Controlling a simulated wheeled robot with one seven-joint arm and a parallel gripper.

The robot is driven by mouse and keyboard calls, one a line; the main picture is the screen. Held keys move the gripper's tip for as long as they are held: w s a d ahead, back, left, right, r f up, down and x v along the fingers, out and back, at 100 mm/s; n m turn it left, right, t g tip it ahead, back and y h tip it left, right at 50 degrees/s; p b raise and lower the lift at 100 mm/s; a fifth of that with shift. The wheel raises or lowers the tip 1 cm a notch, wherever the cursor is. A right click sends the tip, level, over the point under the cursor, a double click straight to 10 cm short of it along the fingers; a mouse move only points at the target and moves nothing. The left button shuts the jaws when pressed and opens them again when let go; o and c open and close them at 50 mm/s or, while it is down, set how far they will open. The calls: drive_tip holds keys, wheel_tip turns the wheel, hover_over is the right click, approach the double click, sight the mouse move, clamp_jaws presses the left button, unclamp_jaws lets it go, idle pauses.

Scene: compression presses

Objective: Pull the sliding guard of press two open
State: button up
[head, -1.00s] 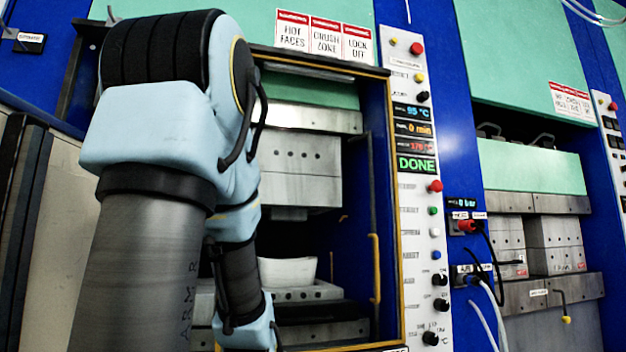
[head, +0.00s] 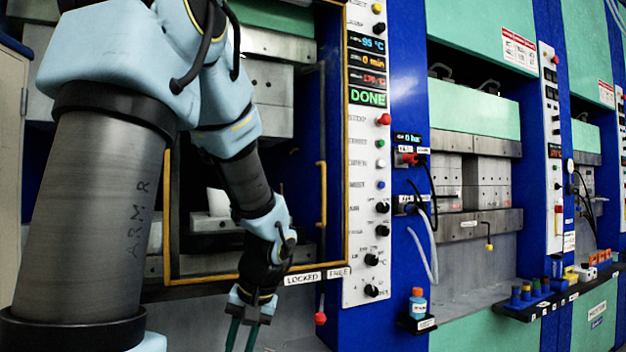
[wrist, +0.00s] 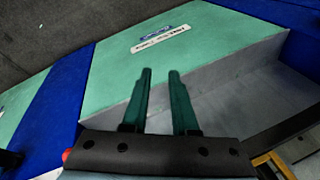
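The sliding guard is a clear panel in a yellow-edged frame (head: 347,150) across the front of the nearest press, whose display reads DONE. A yellow upright handle (head: 321,195) stands at its right side. My arm hides much of its left part. Below the frame are LOCKED and FREE labels (head: 318,276) and a lever with a red knob (head: 320,318). My gripper (head: 241,338) hangs below the guard's bottom edge, left of the lever, touching neither handle nor lever. In the wrist view its two green fingers (wrist: 160,72) are apart with nothing between them.
A control panel (head: 368,230) with buttons and knobs stands right of the guard. Beyond it are hoses, a small blue bottle (head: 418,303) on a bracket, and a second press (head: 475,130). A dark shelf (head: 545,303) with coloured items juts out at the right.

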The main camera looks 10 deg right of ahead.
drive_tip(key=w+d+r+t+y+b, duration=0.2)
drive_tip(key=w+d+r+t+y, duration=0.15)
drive_tip(key=w+d+r, duration=0.35)
drive_tip(key=n+t+y+b, duration=0.1)
drive_tip(key=n+t+b, duration=0.1)
drive_tip(key=n+t, duration=0.7)
approach(325, 187)
drive_tip(key=f+m+t, duration=0.1)
drive_tip(key=m+t, duration=0.1)
drive_tip(key=shift+g, duration=0.25)
drive_tip(key=p+x, duration=0.3)
drive_tip(key=x, duration=0.6)
drive_tip(key=shift+w+a, duration=0.15)
drive_tip(key=shift+w+a+f+p, duration=0.1)
drive_tip(key=shift+w+a+p, duration=0.2)
drive_tip(key=shift+w, duration=0.2)
clamp_jaws()
